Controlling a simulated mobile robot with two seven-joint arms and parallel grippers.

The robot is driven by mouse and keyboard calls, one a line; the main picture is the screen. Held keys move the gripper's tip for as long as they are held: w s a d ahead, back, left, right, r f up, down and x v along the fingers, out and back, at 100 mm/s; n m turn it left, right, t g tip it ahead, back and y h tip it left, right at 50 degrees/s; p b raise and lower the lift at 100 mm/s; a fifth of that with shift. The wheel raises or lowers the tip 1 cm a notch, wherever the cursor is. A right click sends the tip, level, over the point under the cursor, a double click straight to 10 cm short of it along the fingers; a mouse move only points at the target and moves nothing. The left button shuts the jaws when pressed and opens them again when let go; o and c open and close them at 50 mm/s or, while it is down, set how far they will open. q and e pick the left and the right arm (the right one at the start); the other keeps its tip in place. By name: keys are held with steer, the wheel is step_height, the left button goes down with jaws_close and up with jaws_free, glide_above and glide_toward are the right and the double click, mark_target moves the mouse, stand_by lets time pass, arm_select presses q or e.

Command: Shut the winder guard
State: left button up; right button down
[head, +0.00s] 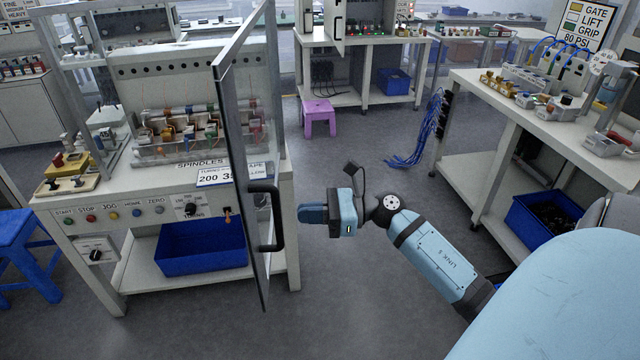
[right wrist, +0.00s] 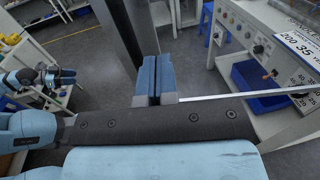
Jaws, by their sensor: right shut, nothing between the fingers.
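The winder guard (head: 237,170) is a tall clear panel in a dark frame. It stands swung open at the right front of the winder (head: 180,105), jutting toward me, seen nearly edge-on in the head view. Its black bar handle (head: 277,220) is on the side facing right. My right gripper (head: 301,213) is shut and empty, its blue fingers just right of the handle; I cannot tell whether they touch. The shut fingers also show in the right wrist view (right wrist: 154,80). My left gripper (right wrist: 68,76) shows small at the left of that view; its opening is unclear.
A blue bin (head: 200,248) sits under the winder's control panel. A blue stool (head: 22,255) stands at the left. A bench (head: 560,120) with fittings stands at the right. The floor between winder and bench is clear, with a purple stool (head: 319,115) farther back.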

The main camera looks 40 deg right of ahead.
mark_target(256, 215)
steer(key=p+x, duration=0.1)
steer(key=x, duration=0.5)
steer(key=shift+w+a+r+p, duration=0.15)
steer(key=shift+a+p, duration=0.05)
steer(key=shift+p, duration=0.15)
steer(key=shift+x, duration=0.8)
